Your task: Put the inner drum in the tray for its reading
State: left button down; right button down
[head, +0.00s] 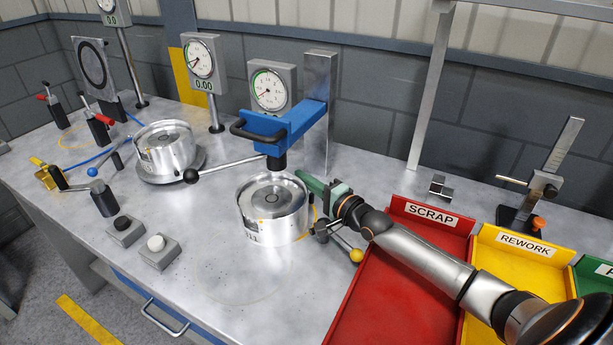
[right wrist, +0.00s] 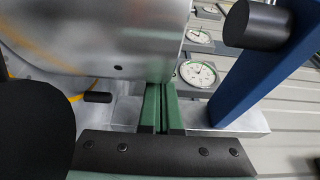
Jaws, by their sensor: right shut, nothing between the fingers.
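Two silver drums show in the head view. One drum (head: 274,226) stands upright on the bench below the blue press arm, with dark marks on its side. The other drum (head: 165,148) sits on a round base further left. I cannot tell which is called inner. My right gripper (head: 306,180) is at the right rim of the drum by the press, its green fingers closed together and empty. In the right wrist view the shut fingers (right wrist: 159,108) are beside the large drum wall (right wrist: 100,45); contact is unclear. The red SCRAP tray (head: 378,290) looks empty. My left gripper is out of view.
A yellow REWORK tray (head: 490,310) and a green tray (head: 592,290) stand right of the red one. The blue press arm (head: 290,125) overhangs the drum. Dial gauges (head: 202,63) (head: 271,90) stand behind. A yellow-knobbed lever (head: 345,243) is close to my right gripper.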

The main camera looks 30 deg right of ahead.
jog(key=shift+s+a+r, duration=0.1)
jog(key=shift+s+a, duration=0.1)
jog(key=shift+a, duration=0.4)
jog(key=shift+d, duration=0.1)
jog(key=shift+s+d, duration=0.15)
jog(key=shift+s, duration=0.2)
jog(key=s, duration=0.3)
jog(key=s+d, duration=0.1)
jog(key=s, duration=0.3)
jog(key=s+d, duration=0.1)
jog(key=s, duration=0.3)
jog(key=shift+s, duration=0.1)
jog(key=shift+s+d, duration=0.1)
jog(key=shift+s, duration=0.1)
